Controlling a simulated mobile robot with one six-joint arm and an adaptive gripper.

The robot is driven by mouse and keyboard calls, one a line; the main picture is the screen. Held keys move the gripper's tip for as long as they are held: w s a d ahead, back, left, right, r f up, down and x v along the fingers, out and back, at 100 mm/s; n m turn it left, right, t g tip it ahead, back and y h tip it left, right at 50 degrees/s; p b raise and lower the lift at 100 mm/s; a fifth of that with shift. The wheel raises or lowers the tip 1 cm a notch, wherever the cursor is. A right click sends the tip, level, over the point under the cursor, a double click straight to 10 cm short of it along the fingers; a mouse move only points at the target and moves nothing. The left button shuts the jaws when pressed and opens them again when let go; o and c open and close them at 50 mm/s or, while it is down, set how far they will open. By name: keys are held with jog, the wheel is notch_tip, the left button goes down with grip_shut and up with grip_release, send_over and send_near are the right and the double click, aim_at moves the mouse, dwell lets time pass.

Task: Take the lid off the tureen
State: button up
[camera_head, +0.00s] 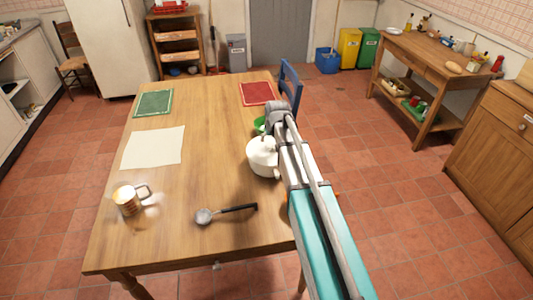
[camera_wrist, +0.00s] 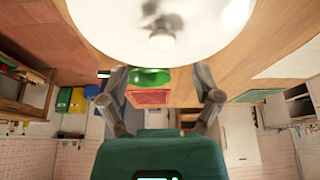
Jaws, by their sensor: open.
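A white tureen (camera_head: 260,160) stands on the wooden table (camera_head: 215,120) near its right edge, its lid on top. In the wrist view the rounded white lid (camera_wrist: 110,25) fills the top of the picture, with its small pale knob (camera_wrist: 162,39) near the middle. My gripper (camera_wrist: 162,78) is open and empty, its two fingers spread apart below the lid in the wrist view and not touching the knob. In the head view my arm reaches in from the lower right and hides the tureen's right side; the fingertips are hard to make out there.
A green bowl (camera_head: 259,125) sits just behind the tureen. A ladle (camera_head: 206,215) and a metal mug (camera_head: 129,199) lie and stand nearer the front. A cream cloth (camera_head: 153,148), green mat (camera_head: 153,102) and red mat (camera_head: 256,93) lie flat. A blue chair (camera_head: 291,85) stands at right.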

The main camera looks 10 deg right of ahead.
aim_at(269, 145)
jog(key=shift+f, duration=0.1)
dwell(0.3)
jog(key=b+x, duration=0.3)
jog(key=shift+s+a, duration=0.1)
jog(key=shift+s, duration=0.2)
jog(key=shift+b+x, duration=1)
jog(key=shift+x, duration=0.15)
grip_shut()
